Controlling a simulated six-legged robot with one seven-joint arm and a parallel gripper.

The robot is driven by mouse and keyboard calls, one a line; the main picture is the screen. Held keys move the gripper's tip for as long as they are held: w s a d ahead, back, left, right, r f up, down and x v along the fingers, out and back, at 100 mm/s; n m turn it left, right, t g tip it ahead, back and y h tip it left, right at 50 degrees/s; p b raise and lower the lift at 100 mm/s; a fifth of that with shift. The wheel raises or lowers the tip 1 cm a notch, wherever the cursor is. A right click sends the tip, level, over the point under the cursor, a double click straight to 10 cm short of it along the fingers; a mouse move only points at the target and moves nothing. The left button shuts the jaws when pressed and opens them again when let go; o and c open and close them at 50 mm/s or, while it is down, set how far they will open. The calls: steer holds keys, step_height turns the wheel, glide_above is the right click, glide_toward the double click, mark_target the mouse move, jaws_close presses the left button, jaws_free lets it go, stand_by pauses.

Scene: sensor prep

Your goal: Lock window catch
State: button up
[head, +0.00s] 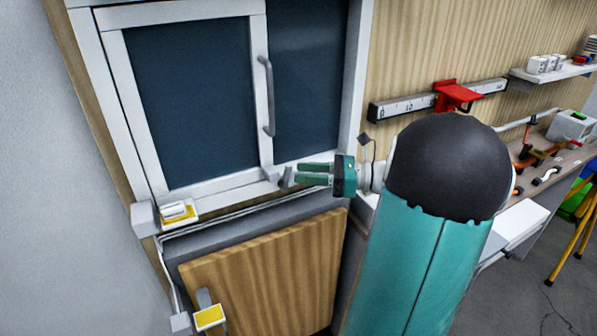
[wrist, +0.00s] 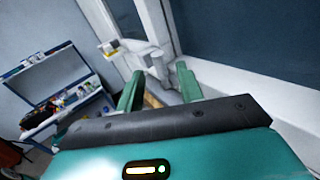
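The window (head: 190,90) has a white frame and dark panes, with a grey bar handle (head: 268,95) on its sliding sash. The small grey window catch (head: 286,177) sits at the bottom of the frame, below the handle. My gripper (head: 299,174) is open, its green fingers pointing left at the catch, with the tips very close to it. In the wrist view the fingers (wrist: 158,80) stand apart, and a grey part of the catch (wrist: 158,66) shows between and beyond them. I cannot tell whether the fingers touch it.
A white and yellow sensor box (head: 179,212) sits at the window's lower left corner. A wooden panel (head: 265,270) with another yellow-topped box (head: 208,317) is below. At right are a wall rail with a red clamp (head: 456,94), a shelf (head: 550,72) and a cluttered workbench.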

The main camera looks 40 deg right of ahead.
mark_target(286, 175)
steer(key=shift+x, duration=1.15)
steer(key=shift+c, duration=0.3)
jaws_close()
